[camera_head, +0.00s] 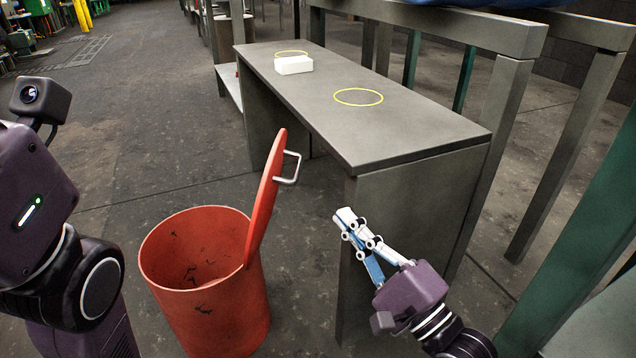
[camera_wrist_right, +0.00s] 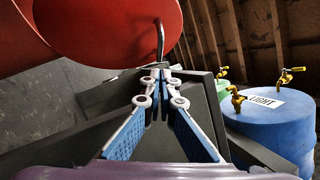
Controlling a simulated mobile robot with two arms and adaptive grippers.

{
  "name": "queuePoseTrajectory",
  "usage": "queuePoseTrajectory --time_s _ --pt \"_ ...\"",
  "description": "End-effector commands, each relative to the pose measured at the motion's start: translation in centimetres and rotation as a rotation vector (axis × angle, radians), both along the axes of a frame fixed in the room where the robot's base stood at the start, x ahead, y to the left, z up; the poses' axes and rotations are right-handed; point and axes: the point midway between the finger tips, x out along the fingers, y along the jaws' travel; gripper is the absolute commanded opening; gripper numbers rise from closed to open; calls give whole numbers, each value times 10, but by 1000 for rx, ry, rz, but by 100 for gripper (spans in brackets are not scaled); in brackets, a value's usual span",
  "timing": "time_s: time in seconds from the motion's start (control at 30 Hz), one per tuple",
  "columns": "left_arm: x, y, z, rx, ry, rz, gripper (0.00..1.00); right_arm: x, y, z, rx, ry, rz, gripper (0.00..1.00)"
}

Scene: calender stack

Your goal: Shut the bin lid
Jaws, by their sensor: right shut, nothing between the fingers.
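The red bin (camera_head: 215,315) stands on the floor at the left of the head view, its mouth open. Its red lid (camera_head: 265,200) stands raised, nearly upright, at the bin's right rim. A metal handle (camera_head: 290,167) sticks out of the lid's right face. My right gripper (camera_head: 345,217) is shut and empty, to the right of the lid and below the handle in the head view. In the right wrist view the lid (camera_wrist_right: 120,30) and its handle (camera_wrist_right: 158,40) lie ahead of the shut fingertips (camera_wrist_right: 155,68). My left gripper is not in view.
A grey table (camera_head: 430,128) stands behind and right of the bin, with a white box (camera_head: 293,65) and yellow circles on top. Its near end panel is close to my right gripper. Open floor lies behind the bin.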

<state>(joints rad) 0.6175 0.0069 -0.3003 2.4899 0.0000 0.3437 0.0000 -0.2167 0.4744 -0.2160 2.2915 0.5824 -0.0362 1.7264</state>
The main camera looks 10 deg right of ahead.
Motion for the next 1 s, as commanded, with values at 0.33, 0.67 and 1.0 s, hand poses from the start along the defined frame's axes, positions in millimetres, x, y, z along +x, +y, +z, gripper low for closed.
queuePoseTrajectory --time_s 0.33,0.67,1.0 --pt "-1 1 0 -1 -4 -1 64 28 15 10 10 6 3 0" --pt "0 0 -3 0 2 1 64 69 38 23 7 6 4 0" --pt "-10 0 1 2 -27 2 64 83 46 28 5 8 3 0"
